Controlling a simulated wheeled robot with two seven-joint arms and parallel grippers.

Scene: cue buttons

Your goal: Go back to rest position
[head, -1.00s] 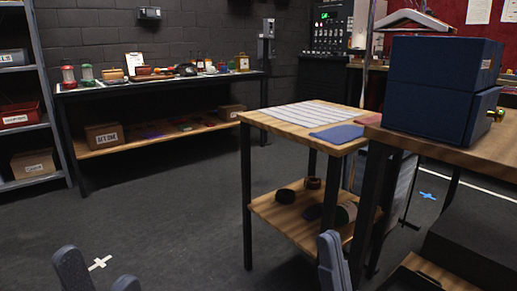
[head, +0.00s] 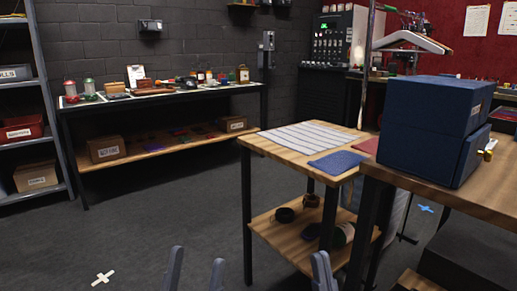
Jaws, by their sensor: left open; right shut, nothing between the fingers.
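My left gripper (head: 196,270) shows at the bottom edge, left of the middle. Its two grey fingers point up and stand apart with nothing between them, so it is open. My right gripper (head: 321,270) shows at the bottom edge, right of the middle. Its fingers are together and it holds nothing. Both are in front of dark floor and the small wooden table (head: 284,152), and neither visibly touches anything. The rest of both arms is out of view.
The small table carries a striped cloth and a blue cloth (head: 336,163). A dark blue box (head: 425,143) stands on the wooden counter at right. A long table (head: 180,95) with several items stands along the back wall. Floor at left is clear, with a white cross (head: 103,278).

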